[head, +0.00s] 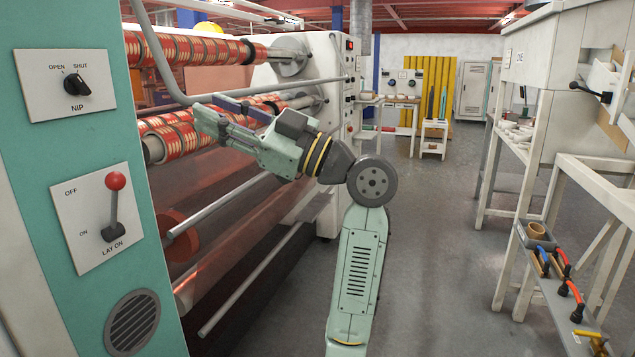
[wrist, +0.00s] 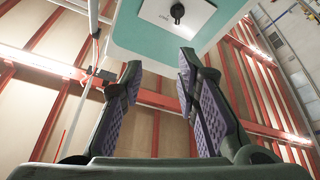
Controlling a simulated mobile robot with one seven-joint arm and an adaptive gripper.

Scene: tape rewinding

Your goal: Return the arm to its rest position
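My arm reaches up and to the left in the head view. My gripper (head: 210,110) is beside the tape rewinding machine's patterned rolls, in front of them as seen from the head. In the wrist view, the two fingers of my gripper (wrist: 158,72) stand apart with purple pads and nothing between them. The gripper is open and empty. From the head view I cannot tell whether the fingers touch a roll.
The green panel (head: 90,150) at left carries a NIP knob (head: 76,84) and a LAY ON lever (head: 113,205). A grey bent bar (head: 160,62) passes close above my gripper. A white bench (head: 590,190) and tool shelf (head: 560,290) stand at right. The aisle floor (head: 440,240) between is clear.

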